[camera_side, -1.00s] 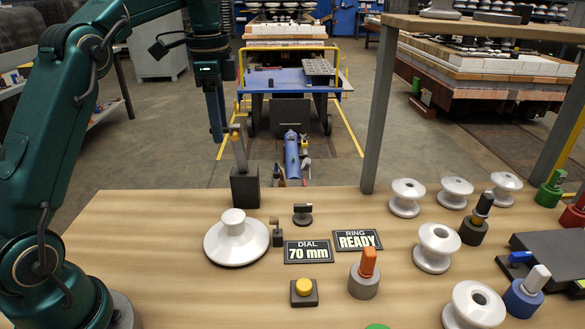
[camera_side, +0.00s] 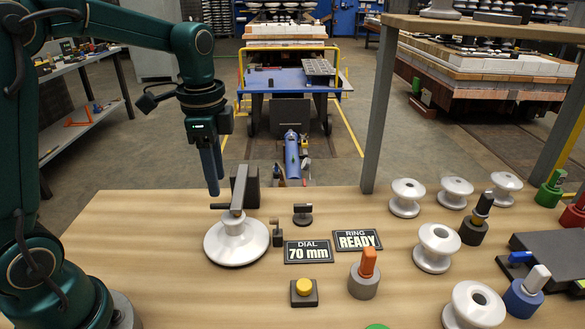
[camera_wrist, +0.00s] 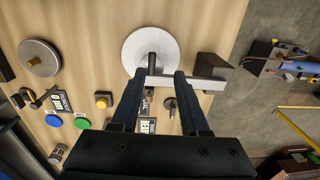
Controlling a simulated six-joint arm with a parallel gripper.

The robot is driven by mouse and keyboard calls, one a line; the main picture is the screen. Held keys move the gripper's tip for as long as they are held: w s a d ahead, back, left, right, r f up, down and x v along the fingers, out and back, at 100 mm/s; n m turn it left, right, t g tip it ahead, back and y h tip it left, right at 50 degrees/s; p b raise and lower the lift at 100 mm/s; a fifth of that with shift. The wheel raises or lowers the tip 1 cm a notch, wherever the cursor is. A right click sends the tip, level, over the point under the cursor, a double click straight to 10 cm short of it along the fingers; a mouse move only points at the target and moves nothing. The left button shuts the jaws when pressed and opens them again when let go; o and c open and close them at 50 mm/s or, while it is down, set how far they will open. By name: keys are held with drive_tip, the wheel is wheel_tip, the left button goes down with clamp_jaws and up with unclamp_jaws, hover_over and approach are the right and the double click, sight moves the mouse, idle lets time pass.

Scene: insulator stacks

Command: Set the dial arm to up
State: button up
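The grey dial arm (camera_side: 239,186) is down, reaching from its dark block (camera_side: 252,190) to above the top of the white insulator (camera_side: 236,243). A short dark piece (camera_side: 219,206) sticks out left near its end. In the wrist view the dial arm (camera_wrist: 190,82) runs from the block (camera_wrist: 212,66) across to the insulator (camera_wrist: 138,42). My gripper (camera_side: 214,192) points down, just left of and above the dial arm's end. In the wrist view my gripper (camera_wrist: 159,74) has its fingers apart, with the dark piece (camera_wrist: 152,63) near the gap; contact cannot be told.
The signs read DIAL 70 mm (camera_side: 308,252) and RING READY (camera_side: 357,240). A yellow button (camera_side: 303,287) and an orange-topped knob (camera_side: 366,265) stand in front. Several white spool insulators (camera_side: 437,247) stand at the right. Bare table lies front left.

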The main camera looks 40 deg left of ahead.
sight(219, 205)
drive_tip(key=shift+s+d+f, duration=0.2)
drive_tip(key=shift+s+f, duration=0.05)
drive_tip(key=shift+f, duration=0.35)
drive_tip(key=shift+s+d+f, duration=0.2)
drive_tip(key=shift+f, duration=0.4)
drive_tip(key=shift+s+d+f+t+y, duration=0.1)
drive_tip(key=shift+f+t+y, duration=0.2)
drive_tip(key=shift+f, duration=0.1)
drive_tip(key=shift+s+d+f+t+y, duration=0.1)
drive_tip(key=shift+f+t+y, duration=0.2)
drive_tip(key=shift+f, duration=0.1)
drive_tip(key=s+d+r+n+t, duration=0.2)
drive_tip(key=s+d+r+t, duration=0.15)
drive_tip(key=s+r, duration=0.4)
drive_tip(key=s+d+n, duration=0.1)
drive_tip(key=n, duration=0.1)
drive_tip(key=s+d+n+h, duration=0.1)
drive_tip(key=n, duration=0.1)
drive_tip(key=s+d+f+n, duration=0.1)
drive_tip(key=n, duration=0.1)
drive_tip(key=shift+f+n+t+h, duration=0.1)
drive_tip(key=shift+n+t+h, duration=0.15)
drive_tip(key=shift+n+h, duration=0.05)
drive_tip(key=shift+a, duration=0.1)
